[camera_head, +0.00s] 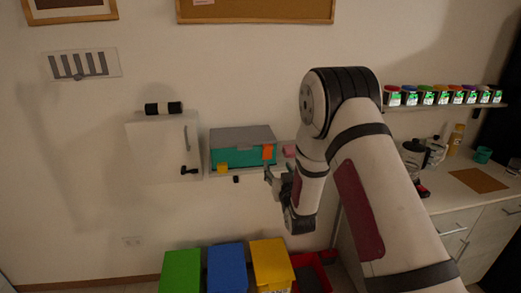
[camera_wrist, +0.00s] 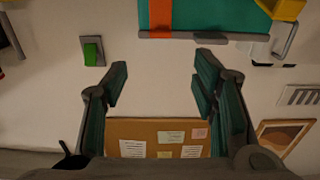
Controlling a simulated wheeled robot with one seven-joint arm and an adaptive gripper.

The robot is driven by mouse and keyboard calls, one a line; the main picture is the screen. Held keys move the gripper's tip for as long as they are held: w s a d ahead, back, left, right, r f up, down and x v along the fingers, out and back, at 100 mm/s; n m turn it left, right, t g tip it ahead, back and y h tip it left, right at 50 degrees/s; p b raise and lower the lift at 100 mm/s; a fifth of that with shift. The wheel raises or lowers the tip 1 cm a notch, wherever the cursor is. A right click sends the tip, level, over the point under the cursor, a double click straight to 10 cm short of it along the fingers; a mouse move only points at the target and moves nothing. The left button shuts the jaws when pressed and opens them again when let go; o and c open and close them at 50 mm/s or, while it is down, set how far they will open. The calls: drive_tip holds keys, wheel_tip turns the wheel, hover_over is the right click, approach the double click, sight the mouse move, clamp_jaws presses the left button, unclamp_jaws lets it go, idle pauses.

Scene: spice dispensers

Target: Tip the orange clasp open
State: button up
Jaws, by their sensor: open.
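A wall-mounted box with a grey lid (camera_head: 240,135) and a teal front (camera_head: 242,157) hangs left of my arm in the head view. The orange clasp (camera_head: 268,152) lies against the upper right of its front. In the wrist view the orange clasp (camera_wrist: 160,16) is a strip against the teal face at the top edge, partly cut off. A yellow clasp (camera_head: 222,168) sits lower at the left of the front and shows at the wrist view's top right (camera_wrist: 286,8). My gripper (camera_wrist: 160,76) is open and empty, apart from the clasp, just right of the box in the head view (camera_head: 274,180).
A white cabinet (camera_head: 160,150) hangs left of the box. Green (camera_head: 181,270), blue (camera_head: 226,266) and yellow (camera_head: 271,262) bins stand below. A green switch-like piece on a grey plate (camera_wrist: 92,52) is on the wall. Several jars line a shelf (camera_head: 445,106) at right.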

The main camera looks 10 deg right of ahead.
sight(269, 148)
drive_tip(key=w, duration=1.3)
drive_tip(key=shift+w+b, duration=0.35)
drive_tip(key=shift+w, duration=0.05)
clamp_jaws()
